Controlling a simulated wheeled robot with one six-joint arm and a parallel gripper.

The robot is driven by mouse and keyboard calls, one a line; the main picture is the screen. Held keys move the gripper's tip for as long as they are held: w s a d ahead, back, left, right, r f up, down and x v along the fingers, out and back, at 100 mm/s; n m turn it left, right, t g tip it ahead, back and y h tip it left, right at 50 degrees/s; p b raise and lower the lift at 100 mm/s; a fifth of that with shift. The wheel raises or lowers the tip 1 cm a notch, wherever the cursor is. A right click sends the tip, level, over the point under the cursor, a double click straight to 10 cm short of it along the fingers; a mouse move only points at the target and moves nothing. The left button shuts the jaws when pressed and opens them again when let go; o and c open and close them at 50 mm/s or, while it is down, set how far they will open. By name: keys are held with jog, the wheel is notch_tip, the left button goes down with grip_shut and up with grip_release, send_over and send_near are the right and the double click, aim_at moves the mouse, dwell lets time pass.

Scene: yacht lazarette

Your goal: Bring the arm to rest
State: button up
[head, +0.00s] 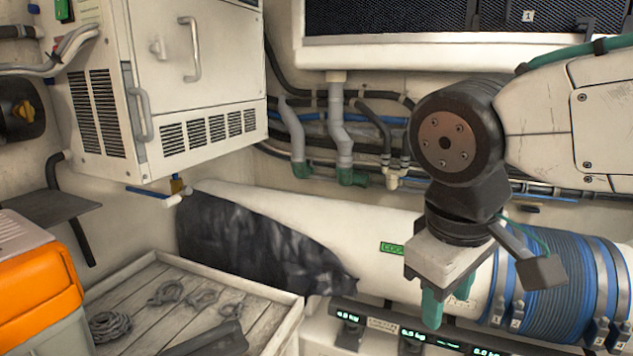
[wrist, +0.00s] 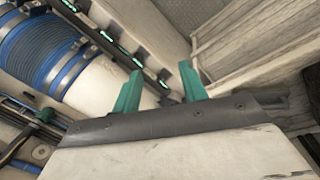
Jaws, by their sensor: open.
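My gripper (head: 433,305) hangs at the right of the head view, under my bent wrist, with its green fingers pointing down. It is in front of a large white cylinder (head: 390,225). In the wrist view my gripper (wrist: 162,92) shows two green fingers standing apart with nothing between them. The gripper is open and empty. The fingers are close in front of the white cylinder in the head view; I cannot tell whether they touch it.
Blue hose (head: 555,290) is coiled round the cylinder. A rail with green displays (head: 410,333) runs below. A wooden tray (head: 255,288) with shackles and rope stands at the lower left, near an orange case (head: 35,270). A white cabinet (head: 165,80) hangs upper left.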

jog(key=s+d+f+m, duration=0.2)
jog(key=s+d+m, duration=0.1)
jog(key=d, duration=0.2)
jog(key=s+d+f+m+y, duration=0.1)
jog(key=s+d+f+m, duration=0.2)
jog(key=d, duration=0.3)
jog(key=shift+s+f+m+y, duration=0.25)
jog(key=shift+m+y, duration=0.05)
jog(key=shift+m, duration=0.1)
dwell(1.3)
jog(key=shift+c, duration=0.6)
jog(key=shift+d, duration=0.2)
